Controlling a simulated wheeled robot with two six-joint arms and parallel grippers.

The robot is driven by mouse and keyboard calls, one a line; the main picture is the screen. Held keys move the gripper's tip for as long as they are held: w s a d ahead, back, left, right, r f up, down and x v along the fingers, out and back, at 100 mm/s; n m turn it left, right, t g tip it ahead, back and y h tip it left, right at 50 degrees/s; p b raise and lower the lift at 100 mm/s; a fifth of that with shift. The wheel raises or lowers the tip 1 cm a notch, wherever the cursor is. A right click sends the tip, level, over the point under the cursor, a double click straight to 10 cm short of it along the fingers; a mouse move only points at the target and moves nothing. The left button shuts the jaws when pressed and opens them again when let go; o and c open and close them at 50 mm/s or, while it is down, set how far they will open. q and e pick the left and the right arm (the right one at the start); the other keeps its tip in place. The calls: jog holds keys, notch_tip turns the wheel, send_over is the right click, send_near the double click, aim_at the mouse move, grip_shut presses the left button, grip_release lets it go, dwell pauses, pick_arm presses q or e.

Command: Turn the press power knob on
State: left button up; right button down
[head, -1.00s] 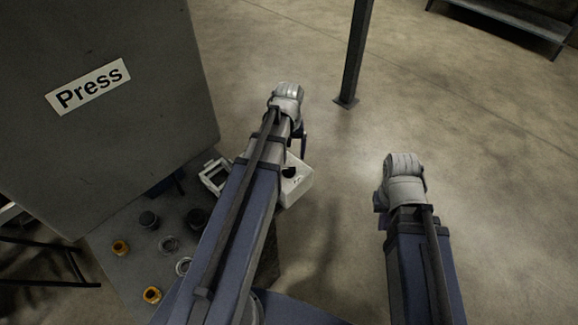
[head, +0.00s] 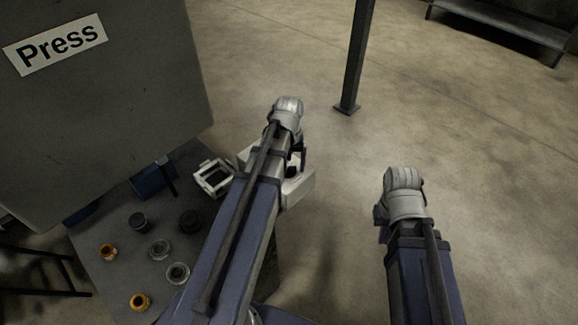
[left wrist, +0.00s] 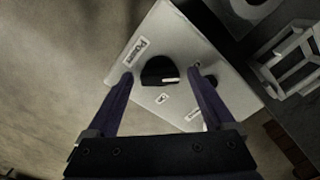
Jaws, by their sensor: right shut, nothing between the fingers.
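The black power knob (left wrist: 160,71) with a white pointer mark sits on a white control box (left wrist: 205,88) in the left wrist view. Printed labels lie around the knob; one reads like "Power". The box shows partly in the head view (head: 298,190), under my left arm. My left gripper (left wrist: 160,76) is open, its two fingertips on either side of the knob, with a visible gap at each side. Whether the tips reach down to its height I cannot tell. My right gripper (head: 381,218) is shut and empty over the floor; its fingers are mostly hidden by the wrist.
The grey press panel with its "Press" sign (head: 57,45) stands at left. A dark table (head: 215,272) holds a white frame (head: 213,177), black, clear and orange round parts. A post (head: 355,60) stands behind.

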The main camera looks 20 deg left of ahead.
pick_arm(q)
jog(key=c, duration=1.3)
jog(key=shift+o, duration=0.2)
jog(key=shift+m, duration=0.3)
jog(key=m, duration=0.3)
jog(key=shift+m, duration=0.3)
jog(key=m, duration=0.4)
jog(key=shift+m, duration=0.3)
jog(key=m, duration=0.4)
jog(key=shift+m, duration=2.5)
